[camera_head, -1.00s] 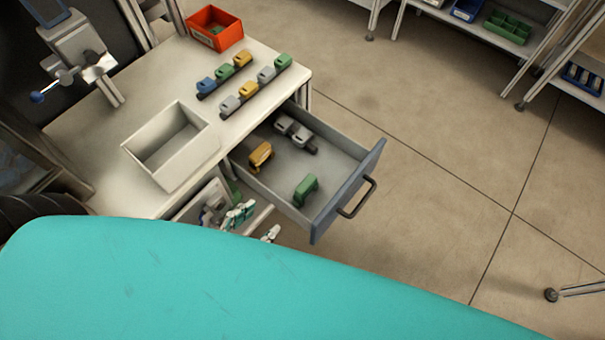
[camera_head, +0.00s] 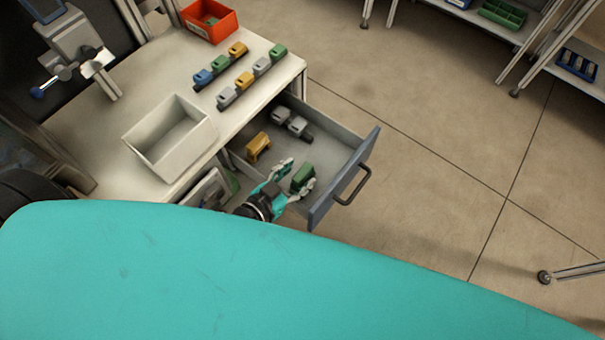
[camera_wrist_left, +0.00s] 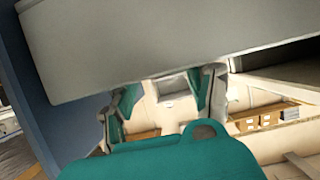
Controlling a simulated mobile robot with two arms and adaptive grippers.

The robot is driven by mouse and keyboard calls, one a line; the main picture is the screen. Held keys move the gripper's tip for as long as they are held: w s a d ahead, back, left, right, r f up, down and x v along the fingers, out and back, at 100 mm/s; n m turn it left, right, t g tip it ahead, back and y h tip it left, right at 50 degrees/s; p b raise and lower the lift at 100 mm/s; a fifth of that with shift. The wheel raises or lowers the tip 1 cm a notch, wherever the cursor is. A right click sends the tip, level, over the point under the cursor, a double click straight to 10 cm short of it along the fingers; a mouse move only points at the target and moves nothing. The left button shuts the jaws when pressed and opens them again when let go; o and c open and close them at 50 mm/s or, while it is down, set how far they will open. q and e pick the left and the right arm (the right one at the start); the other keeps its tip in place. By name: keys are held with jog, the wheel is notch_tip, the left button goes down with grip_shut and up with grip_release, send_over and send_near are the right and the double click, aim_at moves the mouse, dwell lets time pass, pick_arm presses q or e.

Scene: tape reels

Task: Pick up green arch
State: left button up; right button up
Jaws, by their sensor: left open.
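The green arch (camera_head: 303,174) lies in the open drawer (camera_head: 346,152), near its front panel. My left gripper (camera_head: 295,180) is open at the drawer's near side. Its two fingers reach toward the green arch, one on each side of its near end. I cannot tell whether they touch it. In the left wrist view the left gripper's fingers (camera_wrist_left: 165,98) are spread apart, and I cannot make out the green arch there. My right gripper is not in view.
A yellow arch (camera_head: 258,146) and grey pieces (camera_head: 290,121) share the drawer. An empty white bin (camera_head: 169,139), rows of coloured pieces (camera_head: 237,76) and an orange bin (camera_head: 209,20) stand on the table. The drawer's grey wall (camera_wrist_left: 170,45) fills the upper wrist view.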

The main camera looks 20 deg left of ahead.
aim_at(303, 172)
pick_arm(q)
jog(key=x, duration=0.3)
jog(key=shift+w+d, duration=0.1)
jog(key=shift+w, duration=0.1)
jog(key=shift+c, duration=0.3)
grip_shut()
